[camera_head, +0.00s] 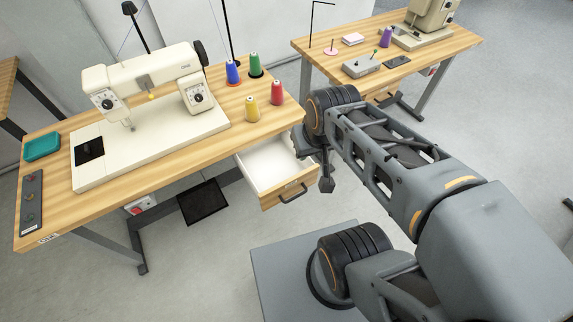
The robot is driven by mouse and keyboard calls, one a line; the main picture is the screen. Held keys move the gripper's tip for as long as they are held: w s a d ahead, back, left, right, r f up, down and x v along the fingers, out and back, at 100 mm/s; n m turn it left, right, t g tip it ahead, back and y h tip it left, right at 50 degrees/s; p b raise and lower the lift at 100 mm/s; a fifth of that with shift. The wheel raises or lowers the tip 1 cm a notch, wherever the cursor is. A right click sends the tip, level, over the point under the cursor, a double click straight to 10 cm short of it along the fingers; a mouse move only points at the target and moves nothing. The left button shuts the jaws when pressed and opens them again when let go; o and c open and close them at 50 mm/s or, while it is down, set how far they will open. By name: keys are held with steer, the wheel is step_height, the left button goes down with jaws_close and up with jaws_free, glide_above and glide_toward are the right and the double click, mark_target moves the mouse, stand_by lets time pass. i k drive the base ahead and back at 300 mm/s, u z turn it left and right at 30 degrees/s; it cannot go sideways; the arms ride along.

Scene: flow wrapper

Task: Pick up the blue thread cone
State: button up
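The blue thread cone (232,72) stands upright near the back right of the near sewing table (160,175), just right of the sewing machine. A green cone (255,66) is close to its right. A yellow cone (252,109) and a red cone (277,94) stand in front of these. My gripper (326,184) hangs beyond the table's right edge, beside the open drawer and well apart from the blue cone. It is small, dark and partly hidden by my arm, so its finger opening cannot be told.
The cream sewing machine (150,90) and a thin dark upright rod (229,38) stand near the blue cone. An open white drawer (272,163) juts out below the table's right end. A second sewing table (445,47) stands at the back right.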

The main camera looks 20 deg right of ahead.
mark_target(233, 76)
steer(key=u, duration=0.05)
steer(key=k, duration=0.6)
steer(key=u, duration=0.75)
steer(key=i, duration=1.75)
steer(key=z, duration=0.65)
